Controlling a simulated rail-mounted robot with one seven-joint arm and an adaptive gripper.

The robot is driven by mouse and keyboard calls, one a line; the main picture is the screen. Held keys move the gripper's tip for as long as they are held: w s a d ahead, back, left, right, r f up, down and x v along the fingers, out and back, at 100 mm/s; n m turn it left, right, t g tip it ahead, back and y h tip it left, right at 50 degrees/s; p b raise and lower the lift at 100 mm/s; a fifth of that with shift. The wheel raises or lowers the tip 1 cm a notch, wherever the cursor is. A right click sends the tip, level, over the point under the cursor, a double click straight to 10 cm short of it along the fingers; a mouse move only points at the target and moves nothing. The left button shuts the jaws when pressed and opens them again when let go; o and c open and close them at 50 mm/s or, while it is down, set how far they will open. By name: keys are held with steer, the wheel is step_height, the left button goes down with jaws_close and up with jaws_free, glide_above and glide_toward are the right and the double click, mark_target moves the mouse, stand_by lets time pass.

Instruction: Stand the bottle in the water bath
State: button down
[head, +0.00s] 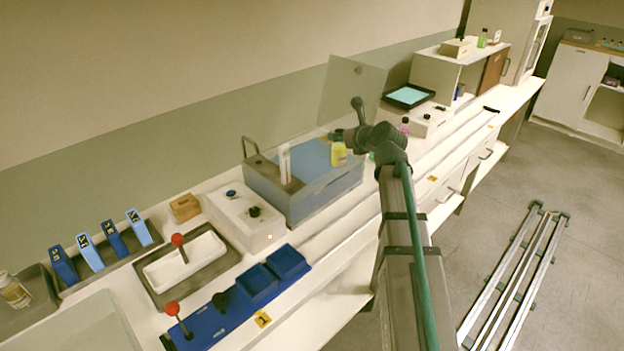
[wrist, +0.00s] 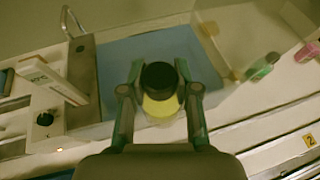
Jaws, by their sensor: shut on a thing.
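A yellow bottle (head: 338,154) with a dark cap (wrist: 159,78) is held in my gripper (wrist: 158,88). In the wrist view the two fingers close on either side of the bottle around its cap. In the head view my gripper (head: 338,137) is above the right part of the water bath (head: 308,196), a clear-walled tank with blue water (head: 310,157). The blue water also shows in the wrist view (wrist: 118,62). The bottle looks upright. I cannot tell whether its base touches the water or the bath floor.
A white upright device (head: 285,165) stands at the bath's left end. A clear raised panel (head: 350,90) is behind the bath. Pink (wrist: 303,52) and green (wrist: 262,68) bottles stand to its right. A white control box (head: 245,219) is to its left.

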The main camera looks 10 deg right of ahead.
steer(key=w+a+f+p, duration=0.2)
steer(key=w+a+f, duration=0.4)
steer(key=w+f, duration=0.6)
steer(key=shift+w+a+f+n+y+p, duration=0.15)
steer(key=shift+w+f+n+y+p, duration=0.2)
steer(key=shift+w, duration=0.4)
steer(key=shift+f, duration=0.4)
steer(key=shift+f, duration=0.2)
steer(key=c, duration=0.8)
jaws_free()
steer(key=shift+c, duration=0.2)
